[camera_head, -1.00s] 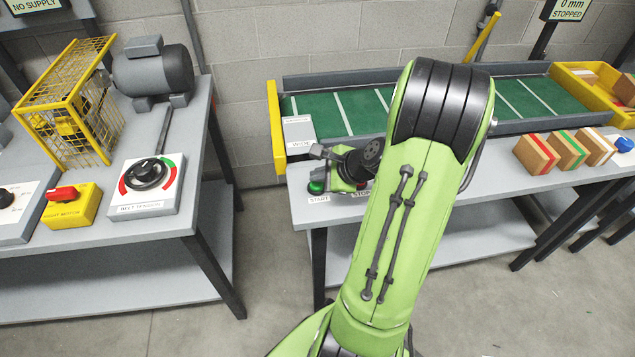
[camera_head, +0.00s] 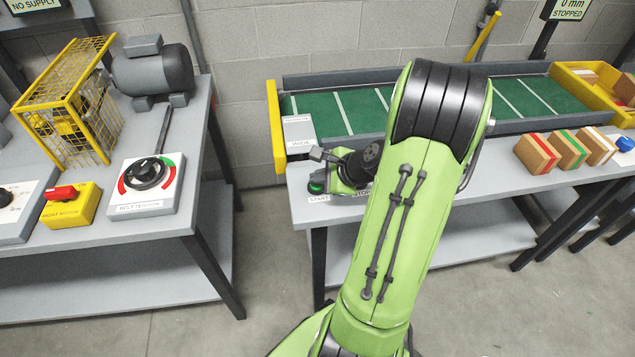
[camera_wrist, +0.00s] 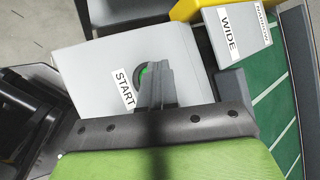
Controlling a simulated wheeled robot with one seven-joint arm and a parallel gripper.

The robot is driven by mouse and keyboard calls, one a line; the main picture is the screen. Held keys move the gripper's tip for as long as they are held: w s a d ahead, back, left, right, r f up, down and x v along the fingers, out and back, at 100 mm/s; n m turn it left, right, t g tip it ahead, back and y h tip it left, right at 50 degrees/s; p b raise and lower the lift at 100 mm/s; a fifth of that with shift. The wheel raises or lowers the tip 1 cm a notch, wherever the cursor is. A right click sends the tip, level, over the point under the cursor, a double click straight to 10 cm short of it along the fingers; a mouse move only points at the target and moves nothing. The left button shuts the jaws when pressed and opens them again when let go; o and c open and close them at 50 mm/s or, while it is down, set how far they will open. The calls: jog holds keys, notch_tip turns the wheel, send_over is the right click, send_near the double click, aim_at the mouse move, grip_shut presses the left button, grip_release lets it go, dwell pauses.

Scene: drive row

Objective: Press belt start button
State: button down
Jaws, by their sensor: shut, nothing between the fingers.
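The green start button (camera_head: 316,187) sits on the front left of the belt bench, behind a START label (camera_head: 319,198). In the wrist view the button (camera_wrist: 144,71) shows as a small green patch in a dark ring, partly hidden by the fingers. My gripper (camera_wrist: 155,75) is shut and empty, its fingertips over or at the button's edge; I cannot tell whether they touch it. In the head view my gripper (camera_head: 318,155) is just above and behind the button. The STOP label (camera_head: 362,193) is partly behind my arm.
The green belt (camera_head: 330,117) runs behind, with a box marked WIDE (camera_head: 299,133) at its left end. Cartons (camera_head: 537,153) stand to the right. The left bench holds a belt tension dial (camera_head: 147,185) and a caged motor drive. A sign reads STOPPED (camera_head: 567,14).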

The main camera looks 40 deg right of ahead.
aim_at(319, 186)
jog(key=shift+f, duration=0.1)
dwell(0.3)
jog(key=shift+r+p, duration=0.55)
jog(key=shift+p, duration=0.05)
notch_tip(319, 186, up, 6)
jog(key=p, duration=0.5)
jog(key=shift+p, duration=0.35)
